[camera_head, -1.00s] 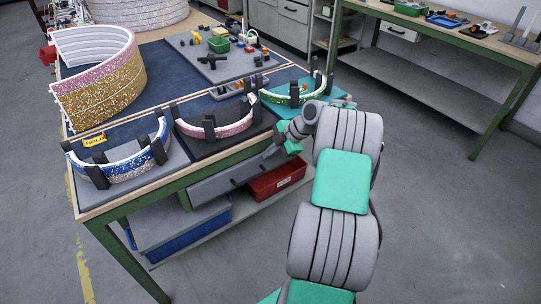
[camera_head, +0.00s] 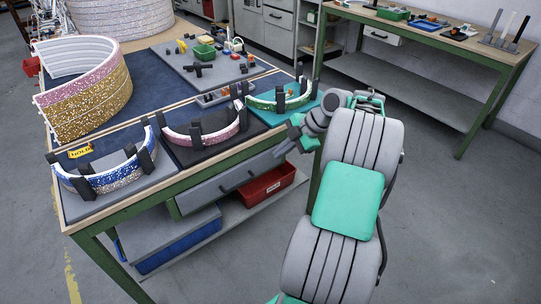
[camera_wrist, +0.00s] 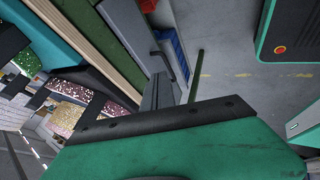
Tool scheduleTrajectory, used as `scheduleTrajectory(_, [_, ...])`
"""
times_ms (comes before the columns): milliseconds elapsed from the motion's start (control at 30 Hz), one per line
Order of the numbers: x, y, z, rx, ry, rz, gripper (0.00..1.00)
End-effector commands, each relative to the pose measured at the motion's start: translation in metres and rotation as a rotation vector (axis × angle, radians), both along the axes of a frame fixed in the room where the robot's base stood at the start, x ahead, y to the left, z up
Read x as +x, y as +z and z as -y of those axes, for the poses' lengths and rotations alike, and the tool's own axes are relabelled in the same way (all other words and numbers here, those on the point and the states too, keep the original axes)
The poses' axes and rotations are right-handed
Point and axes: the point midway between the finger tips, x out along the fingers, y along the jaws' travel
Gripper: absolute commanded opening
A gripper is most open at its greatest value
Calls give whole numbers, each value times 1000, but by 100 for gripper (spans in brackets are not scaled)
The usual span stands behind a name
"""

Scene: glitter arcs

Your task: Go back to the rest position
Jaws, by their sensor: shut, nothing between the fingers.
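My gripper (camera_head: 290,143) is at the end of my grey and teal arm, at the front right corner of the workbench (camera_head: 190,189), beside the green arc's teal mat. It is small in the head view and partly hidden by my wrist. It appears shut, and I see nothing held in it.
On the workbench stand a blue glitter arc (camera_head: 110,179), a pink arc (camera_head: 205,138), a green arc (camera_head: 272,104) and a large gold-pink arc (camera_head: 90,100). A red bin (camera_head: 268,186) sits below. A second bench (camera_head: 430,85) stands back right; floor between is clear.

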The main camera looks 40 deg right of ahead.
Motion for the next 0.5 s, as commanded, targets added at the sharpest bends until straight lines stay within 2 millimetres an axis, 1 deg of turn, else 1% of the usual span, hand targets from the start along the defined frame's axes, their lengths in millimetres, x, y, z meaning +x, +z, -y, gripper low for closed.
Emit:
scheduleTrajectory(100, [-3,4,2,0,0,-1,0])
scheduleTrajectory(167, [-1,10,-3,3,-11,-12,0])
scheduleTrajectory(233, [7,28,-22,12,-57,-53,0])
scheduleTrajectory(267, [11,40,-35,19,-92,-81,0])
scheduleTrajectory(300, [16,57,-59,30,-151,-127,0])
scheduleTrajectory(367, [18,87,-101,48,-275,-210,0])
scheduleTrajectory(400, [15,107,-133,59,-373,-266,0])
scheduleTrajectory(467, [0,134,-178,75,-543,-343,0])
scheduleTrajectory(500, [-16,149,-206,87,-662,-385,0])
